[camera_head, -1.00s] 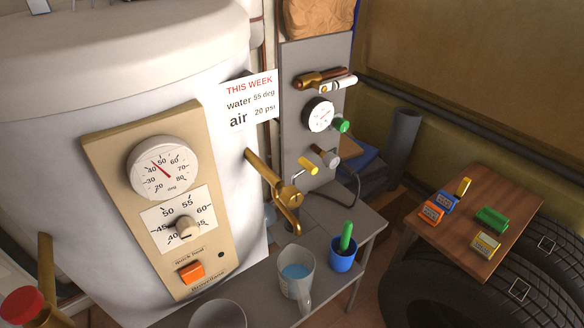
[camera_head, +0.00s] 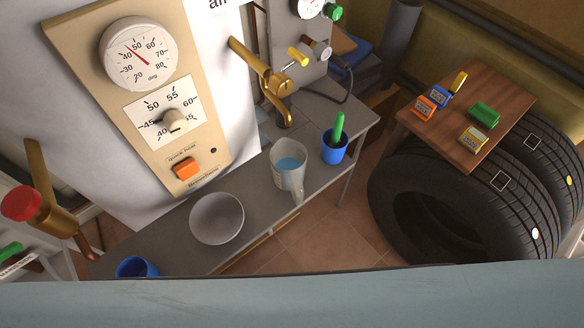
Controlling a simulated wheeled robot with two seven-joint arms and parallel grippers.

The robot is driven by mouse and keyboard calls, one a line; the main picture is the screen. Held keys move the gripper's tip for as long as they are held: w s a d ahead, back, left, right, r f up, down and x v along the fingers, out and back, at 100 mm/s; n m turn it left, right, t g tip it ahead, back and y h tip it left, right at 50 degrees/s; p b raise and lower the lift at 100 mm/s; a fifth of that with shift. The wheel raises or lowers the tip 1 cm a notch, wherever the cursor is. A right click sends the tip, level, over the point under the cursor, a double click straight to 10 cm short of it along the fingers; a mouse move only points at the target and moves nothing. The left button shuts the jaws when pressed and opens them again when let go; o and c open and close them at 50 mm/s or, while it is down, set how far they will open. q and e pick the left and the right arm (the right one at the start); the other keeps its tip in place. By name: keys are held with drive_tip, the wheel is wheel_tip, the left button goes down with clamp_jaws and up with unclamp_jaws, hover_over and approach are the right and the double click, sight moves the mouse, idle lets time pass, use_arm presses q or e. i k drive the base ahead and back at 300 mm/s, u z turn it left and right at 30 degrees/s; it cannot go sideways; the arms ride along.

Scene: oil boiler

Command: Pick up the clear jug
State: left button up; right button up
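The clear jug (camera_head: 288,168) stands upright on the grey bench below the brass tap (camera_head: 272,82). It looks see-through, with blue liquid or a blue patch showing inside and a pale handle at its front right. Neither of my grippers shows in the head view.
A grey bowl (camera_head: 217,219) and a blue cup (camera_head: 137,267) stand left of the jug on the bench (camera_head: 250,210). A blue pot (camera_head: 335,147) with a green handle stands right of it. A pale blue-grey surface (camera_head: 300,300) crosses the bottom. Tires (camera_head: 420,215) and a wooden board (camera_head: 470,100) are at right.

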sight(288, 157)
drive_tip(key=z, duration=0.8)
drive_tip(key=k, duration=1.25)
drive_tip(key=u, duration=1.25)
drive_tip(key=i, duration=0.5)
